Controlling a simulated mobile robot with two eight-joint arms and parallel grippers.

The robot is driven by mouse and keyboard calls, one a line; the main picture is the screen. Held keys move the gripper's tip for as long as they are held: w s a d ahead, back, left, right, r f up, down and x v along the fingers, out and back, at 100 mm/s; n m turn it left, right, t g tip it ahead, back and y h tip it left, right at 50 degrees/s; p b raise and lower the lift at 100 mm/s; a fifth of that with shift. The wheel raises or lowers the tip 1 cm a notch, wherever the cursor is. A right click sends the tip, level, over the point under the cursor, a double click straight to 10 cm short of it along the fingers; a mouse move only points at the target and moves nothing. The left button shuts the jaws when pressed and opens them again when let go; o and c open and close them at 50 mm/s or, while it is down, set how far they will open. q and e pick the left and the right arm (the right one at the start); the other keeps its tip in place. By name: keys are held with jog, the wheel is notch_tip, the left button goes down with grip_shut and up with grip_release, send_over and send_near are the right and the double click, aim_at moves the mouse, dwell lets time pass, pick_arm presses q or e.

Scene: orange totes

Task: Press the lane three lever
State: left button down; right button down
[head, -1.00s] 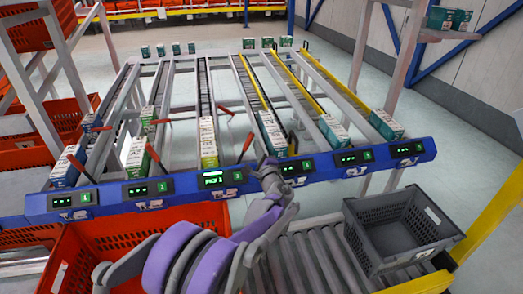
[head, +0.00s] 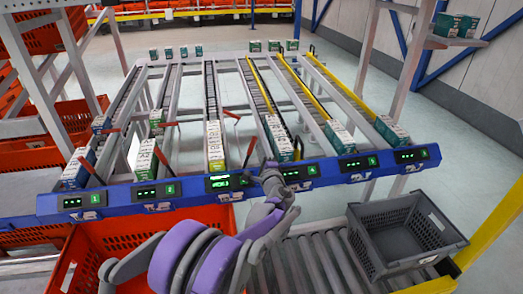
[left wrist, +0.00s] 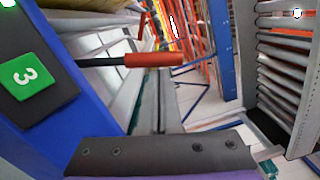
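The lane three lever is a dark rod with a red grip (left wrist: 153,60) in the left wrist view, jutting out beside a green tile marked 3 (left wrist: 25,75). In the head view its red grip (head: 250,148) stands right of the lane three cartons (head: 215,146), above the lit display (head: 230,182) on the blue rail. My left gripper (head: 270,172) is at the rail just right of that display, close to the lever. A dark plate of mine crosses the bottom of the wrist view, apart from the grip in the picture. Whether the fingers are open cannot be seen. My right gripper is out of view.
Other red levers stand at lane one (head: 88,168) and lane two (head: 162,160). An orange tote (head: 110,245) lies below the rail, partly behind my arm. A grey crate (head: 405,240) sits on the roller conveyor (head: 320,262) at the right.

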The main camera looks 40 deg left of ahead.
pick_arm(q)
jog(key=shift+s+a+r+n+p, duration=0.4)
jog(key=shift+s+r+n+p, duration=0.15)
jog(key=shift+n, duration=0.15)
jog(key=shift+s+a+r+n+p, duration=0.25)
jog(key=shift+s+a+n+p, duration=0.55)
jog(key=shift+n, duration=0.4)
jog(key=shift+s+a+n+p, duration=0.45)
jog(key=shift+s+n, duration=0.35)
jog(key=shift+n, duration=0.1)
jog(key=shift+s+a+f, duration=0.1)
jog(key=shift+s+a, duration=0.25)
jog(key=shift+s, duration=0.05)
jog(key=shift+w+d+p, duration=0.2)
jog(key=shift+d+p, duration=0.1)
jog(key=s+d, duration=0.3)
jog(key=d, duration=0.7)
jog(key=shift+s+d+r+p, duration=0.25)
jog(key=shift+s+r+p, duration=0.1)
jog(key=shift+s, duration=0.05)
